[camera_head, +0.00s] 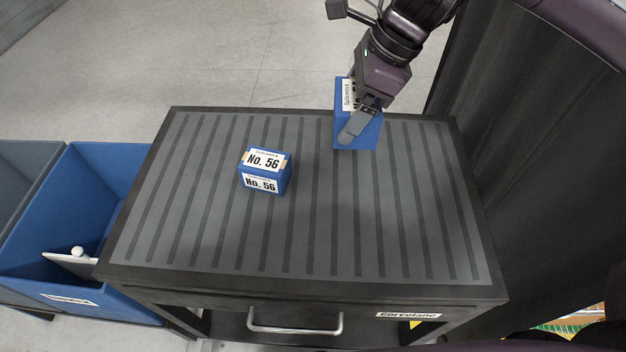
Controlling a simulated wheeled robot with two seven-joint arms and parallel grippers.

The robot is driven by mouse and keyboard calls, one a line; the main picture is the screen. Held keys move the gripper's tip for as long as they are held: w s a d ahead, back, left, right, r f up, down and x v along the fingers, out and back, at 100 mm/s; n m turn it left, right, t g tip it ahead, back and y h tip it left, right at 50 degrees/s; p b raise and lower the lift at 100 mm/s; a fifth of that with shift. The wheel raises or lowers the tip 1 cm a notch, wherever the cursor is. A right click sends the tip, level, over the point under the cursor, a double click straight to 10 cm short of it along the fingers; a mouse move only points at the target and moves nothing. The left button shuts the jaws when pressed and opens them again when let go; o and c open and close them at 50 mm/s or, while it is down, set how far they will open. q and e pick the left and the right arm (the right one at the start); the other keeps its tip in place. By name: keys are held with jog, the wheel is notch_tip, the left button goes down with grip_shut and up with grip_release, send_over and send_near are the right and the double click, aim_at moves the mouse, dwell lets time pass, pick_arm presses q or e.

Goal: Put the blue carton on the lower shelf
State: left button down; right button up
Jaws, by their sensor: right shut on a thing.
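A blue carton (369,134) with a white label is at the far edge of the cart's ribbed top (330,230), right of the middle. My right gripper (353,128) comes in from the upper right and is shut on this carton. I cannot tell whether the carton's base touches the top. A smaller blue box (265,171) marked "No. 56" sits on the top, left of the middle. Below the top, a dark lower shelf (232,327) shows only in part at the front. My left gripper is not in view.
A metal handle (295,329) is on the cart's front. A blue bin (105,190) holding a white object (78,258) stands left of the cart, with a grey bin (20,165) beside it. A dark panel (545,150) stands at right.

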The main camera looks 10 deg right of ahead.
notch_tip(320, 180, down, 15)
jog(key=shift+r+b, duration=0.1)
jog(key=shift+b, duration=0.8)
jog(key=shift+f, duration=2.35)
jog(key=shift+d, duration=0.1)
jog(key=shift+f, duration=0.1)
jog(key=shift+f, duration=0.15)
jog(key=o, duration=1)
jog(key=shift+c, duration=0.2)
